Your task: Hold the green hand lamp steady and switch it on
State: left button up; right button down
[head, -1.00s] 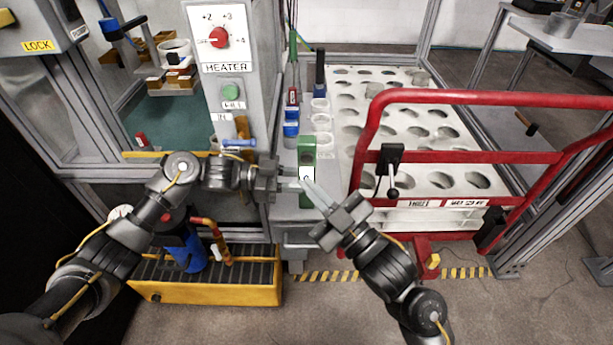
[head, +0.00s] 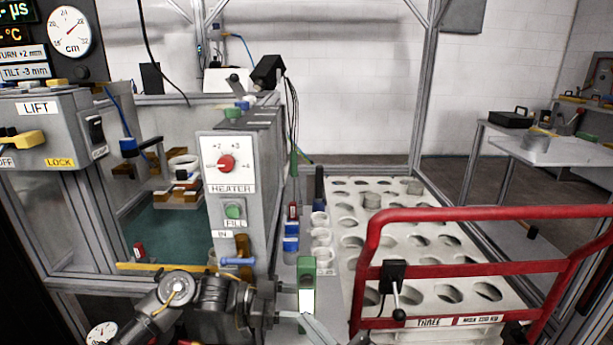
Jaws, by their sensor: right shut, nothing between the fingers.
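The green hand lamp (head: 307,270) stands upright on the narrow grey ledge between the heater cabinet and the white rack. Its front carries a bright white panel; I cannot tell for sure whether it is lit. My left gripper (head: 291,313) comes in from the left, its fingers closed at the lamp's lower part; the fingertips are partly hidden. My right gripper (head: 312,325) is shut and empty, its pale fingertips just below and in front of the lamp; the rest is cut off by the bottom edge.
The heater cabinet (head: 228,190) with its red knob stands left of the lamp. Blue-capped containers (head: 291,236) and white cups (head: 320,237) are behind it on the ledge. A red rail (head: 480,214) with a black lever (head: 398,295) fronts the white rack (head: 430,238) at right.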

pick_arm(q)
jog(key=a+r, duration=0.1)
jog(key=a, duration=1.1)
jog(key=shift+r, duration=0.1)
